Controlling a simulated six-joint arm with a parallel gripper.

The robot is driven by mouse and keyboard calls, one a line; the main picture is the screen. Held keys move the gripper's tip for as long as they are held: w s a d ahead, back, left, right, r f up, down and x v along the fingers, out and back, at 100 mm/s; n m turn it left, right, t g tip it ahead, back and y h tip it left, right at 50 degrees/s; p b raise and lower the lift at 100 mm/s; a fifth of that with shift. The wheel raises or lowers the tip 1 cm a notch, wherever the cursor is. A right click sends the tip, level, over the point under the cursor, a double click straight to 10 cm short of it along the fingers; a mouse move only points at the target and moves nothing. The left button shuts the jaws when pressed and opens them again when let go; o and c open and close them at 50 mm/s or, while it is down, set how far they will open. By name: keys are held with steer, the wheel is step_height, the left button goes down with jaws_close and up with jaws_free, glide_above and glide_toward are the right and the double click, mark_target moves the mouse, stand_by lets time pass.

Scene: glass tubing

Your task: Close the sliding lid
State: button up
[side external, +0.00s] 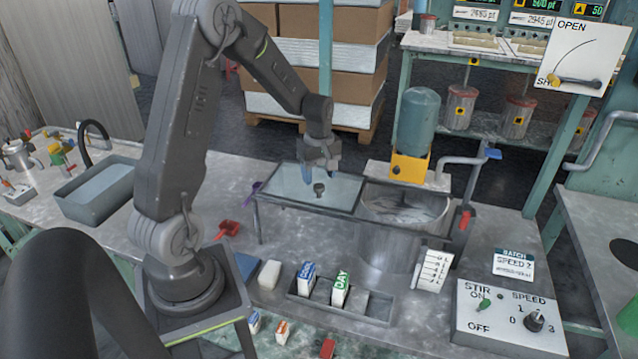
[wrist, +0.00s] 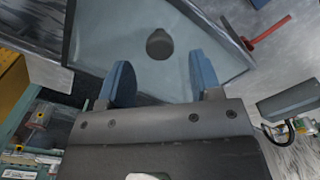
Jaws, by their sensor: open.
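The sliding lid (side external: 290,182) is a pale glass panel in a dark frame, with a dark round knob (side external: 319,188) on top. It lies on rails to the left of the round metal vat (side external: 395,240), whose mouth is uncovered in the side view. My gripper (side external: 321,174) points down just above the knob, with blue fingers apart. In the wrist view the knob (wrist: 159,44) shows beyond the gap between the blue fingertips (wrist: 160,75), with the glass (wrist: 100,50) around it. Nothing is between the fingers.
A yellow unit with a green tank (side external: 415,122) stands behind the vat. A red-handled valve (side external: 464,220) is at the vat's right. A tray of cartons (side external: 300,290) and a stir control box (side external: 515,318) are in front. A red scoop (side external: 228,229) lies left of the rails.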

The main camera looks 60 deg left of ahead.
mark_target(319, 186)
steer(key=shift+f, duration=1.7)
jaws_close()
